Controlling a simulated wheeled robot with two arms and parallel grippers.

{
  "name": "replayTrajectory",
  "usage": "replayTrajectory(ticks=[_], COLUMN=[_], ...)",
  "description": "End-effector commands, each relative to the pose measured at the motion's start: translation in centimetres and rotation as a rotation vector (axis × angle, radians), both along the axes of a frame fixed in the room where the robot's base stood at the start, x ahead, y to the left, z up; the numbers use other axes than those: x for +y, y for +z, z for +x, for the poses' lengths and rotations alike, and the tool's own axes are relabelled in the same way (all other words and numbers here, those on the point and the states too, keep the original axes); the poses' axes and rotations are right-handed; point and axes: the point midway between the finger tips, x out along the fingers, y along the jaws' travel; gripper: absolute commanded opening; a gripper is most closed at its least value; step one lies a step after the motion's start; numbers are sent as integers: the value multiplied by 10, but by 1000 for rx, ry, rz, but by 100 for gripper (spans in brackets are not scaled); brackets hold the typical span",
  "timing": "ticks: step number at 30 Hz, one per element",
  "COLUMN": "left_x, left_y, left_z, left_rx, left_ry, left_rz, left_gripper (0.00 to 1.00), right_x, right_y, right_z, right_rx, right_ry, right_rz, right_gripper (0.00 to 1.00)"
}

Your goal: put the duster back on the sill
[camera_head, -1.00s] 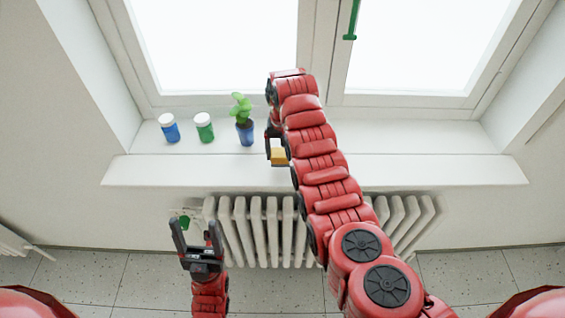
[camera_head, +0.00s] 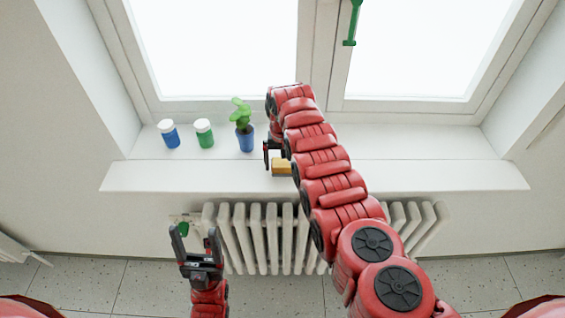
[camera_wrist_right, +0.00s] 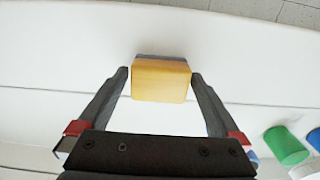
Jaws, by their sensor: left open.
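The duster (camera_head: 282,167), a yellow block with a grey underside, rests on the white window sill (camera_head: 420,172), near its front part. My right gripper (camera_head: 272,157) is at the duster, its fingers reaching down from above and behind it. In the right wrist view the duster (camera_wrist_right: 160,80) sits between the two fingertips, with a narrow gap on each side, so the right gripper (camera_wrist_right: 160,75) is open around it. Part of the duster is hidden by my right arm in the head view. My left gripper (camera_head: 196,245) is open and empty, below the sill in front of the radiator.
A white radiator (camera_head: 262,238) is below. The right part of the sill is bare. A green window handle (camera_head: 352,22) hangs above.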

Motion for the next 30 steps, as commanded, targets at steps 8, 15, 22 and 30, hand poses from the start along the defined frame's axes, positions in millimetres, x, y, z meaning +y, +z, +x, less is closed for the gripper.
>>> replayTrajectory(ticks=[8, 15, 22, 30], left_x=[0, 0, 0, 0], left_y=[-1, -10, -34, -40], left_z=[0, 0, 0, 0], left_rx=[0, 0, 0, 0], left_ry=[0, 0, 0, 0], left_rz=[0, 0, 0, 0], left_gripper=[71, 71, 71, 71], right_x=[0, 0, 0, 0], right_y=[2, 28, 86, 116], right_z=[0, 1, 1, 0], right_rx=[0, -4, -4, -1], right_ry=[0, 0, 0, -1], right_rz=[0, 1, 1, 0], right_gripper=[100, 100, 100, 100])
